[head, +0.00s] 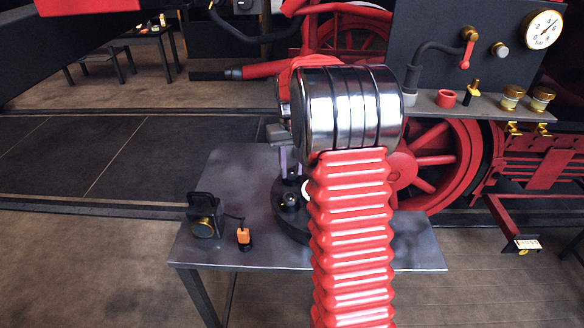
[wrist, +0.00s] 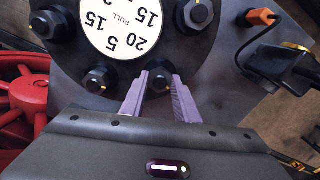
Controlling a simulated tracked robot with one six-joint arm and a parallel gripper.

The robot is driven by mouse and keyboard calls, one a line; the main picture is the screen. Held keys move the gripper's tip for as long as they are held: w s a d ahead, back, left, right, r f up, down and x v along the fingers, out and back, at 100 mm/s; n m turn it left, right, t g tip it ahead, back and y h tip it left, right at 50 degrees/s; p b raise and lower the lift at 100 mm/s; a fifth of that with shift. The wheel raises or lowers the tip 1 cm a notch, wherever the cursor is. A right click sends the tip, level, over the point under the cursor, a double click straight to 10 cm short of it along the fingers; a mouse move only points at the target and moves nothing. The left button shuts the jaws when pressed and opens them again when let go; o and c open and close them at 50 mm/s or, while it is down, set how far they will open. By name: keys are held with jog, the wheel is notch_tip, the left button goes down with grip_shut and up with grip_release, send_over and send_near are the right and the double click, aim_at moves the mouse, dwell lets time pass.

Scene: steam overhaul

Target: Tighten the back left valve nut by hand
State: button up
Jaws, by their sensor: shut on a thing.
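A round black valve flange (head: 291,222) stands on the grey workbench, partly hidden behind my arm in the head view. In the wrist view several dark hex nuts ring its white numbered plate (wrist: 120,22). My gripper (wrist: 160,76) points down at the flange's back left side. Its two purple fingers stand either side of one nut (wrist: 159,83) and are shut on it. This is the back left nut. Another nut (wrist: 101,79) is beside it, clear of the fingers. In the head view the fingers show just left of my silver wrist, and the gripped nut is not clearly visible.
A black lamp (head: 204,218) and a small orange-topped item (head: 244,236) stand on the workbench (head: 235,170) left of the flange. A red wheel (head: 440,155) and a shelf (head: 470,106) with brass fittings are behind at right.

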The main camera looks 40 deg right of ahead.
jog(key=shift+m, duration=1.9)
jog(key=o, duration=1)
jog(key=shift+o, duration=0.2)
notch_tip(320, 180, up, 14)
jog(key=shift+f, duration=0.15)
